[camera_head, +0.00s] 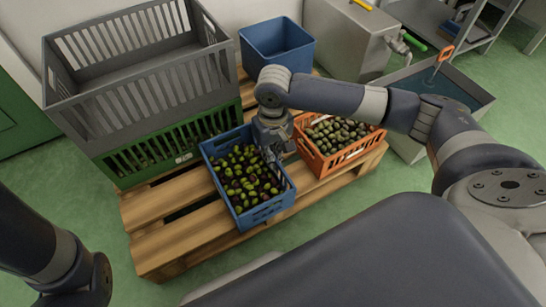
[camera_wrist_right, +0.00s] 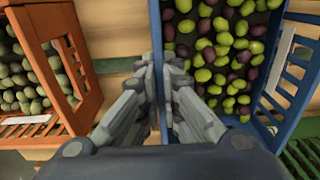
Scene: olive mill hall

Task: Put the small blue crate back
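The small blue crate (camera_head: 238,215) is full of green and dark olives and sits upright on the wooden pallet. It also shows in the right wrist view (camera_wrist_right: 156,30). My right gripper (camera_head: 274,148) is at the crate's right wall. In the right wrist view its two fingers (camera_wrist_right: 160,85) stand on either side of that wall, drawn in close against it. The fingertips are partly hidden in the head view. Part of my left arm shows at the lower left of the head view, but its gripper is out of sight.
An orange crate (camera_head: 321,164) of olives stands close to the right. A green crate (camera_head: 130,168) with a large grey crate (camera_head: 146,100) on it stands to the left. An empty blue bin (camera_head: 276,52) is behind. The pallet's front left boards (camera_head: 170,238) are bare.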

